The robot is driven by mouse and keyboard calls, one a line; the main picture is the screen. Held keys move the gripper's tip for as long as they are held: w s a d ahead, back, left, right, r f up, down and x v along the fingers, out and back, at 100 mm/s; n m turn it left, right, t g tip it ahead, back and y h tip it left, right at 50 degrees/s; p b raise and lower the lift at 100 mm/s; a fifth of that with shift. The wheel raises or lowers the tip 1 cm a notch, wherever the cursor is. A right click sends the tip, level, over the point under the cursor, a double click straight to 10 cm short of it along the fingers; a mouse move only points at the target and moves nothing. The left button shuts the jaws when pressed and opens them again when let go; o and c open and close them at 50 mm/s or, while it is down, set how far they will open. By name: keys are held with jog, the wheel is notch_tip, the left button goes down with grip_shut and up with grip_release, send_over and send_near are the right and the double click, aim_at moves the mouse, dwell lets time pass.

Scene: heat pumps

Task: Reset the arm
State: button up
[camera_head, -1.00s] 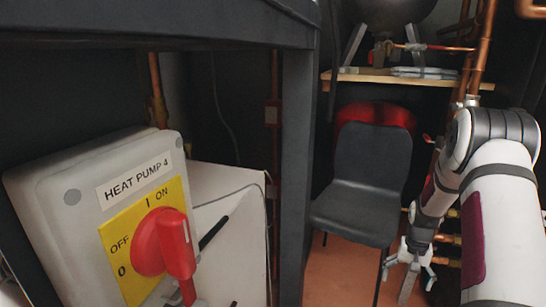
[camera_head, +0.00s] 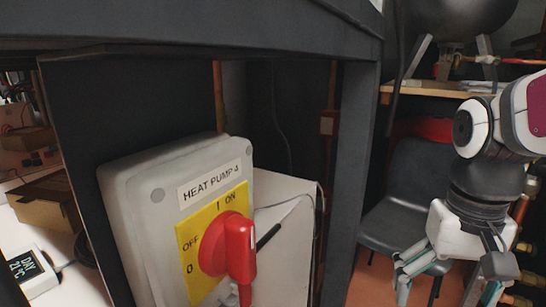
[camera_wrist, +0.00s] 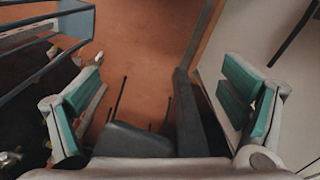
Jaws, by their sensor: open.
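My arm is bent on the right side of the head view. My gripper (camera_head: 448,280) hangs at its end, pointing down, in front of the dark chair (camera_head: 408,212). In the wrist view my gripper (camera_wrist: 160,105) has its two green-padded fingers spread wide apart with nothing between them. The reddish floor and part of the dark chair (camera_wrist: 135,140) show below it. My gripper is well to the right of the heat pump switch box and is not touching it.
The grey heat pump 4 box (camera_head: 150,220) has a red rotary handle (camera_head: 228,250) on a yellow plate. A dark frame post (camera_head: 350,170) stands between box and chair. A shelf (camera_head: 430,90) and copper pipes are behind my arm. A small display (camera_head: 28,272) sits lower left.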

jog(key=s+a+n, duration=0.1)
jog(key=s+a, duration=0.2)
jog(key=s, duration=0.5)
jog(key=s+a+n, duration=0.1)
jog(key=s+a, duration=0.2)
jog(key=s, duration=0.5)
notch_tip(320, 180, up, 36)
jog(key=d+t+p, duration=0.1)
jog(key=t+p, duration=0.3)
jog(key=p, duration=3)
jog(key=shift+f+n, duration=0.2)
jog(key=shift+n, duration=0.2)
jog(key=shift+w, duration=0.1)
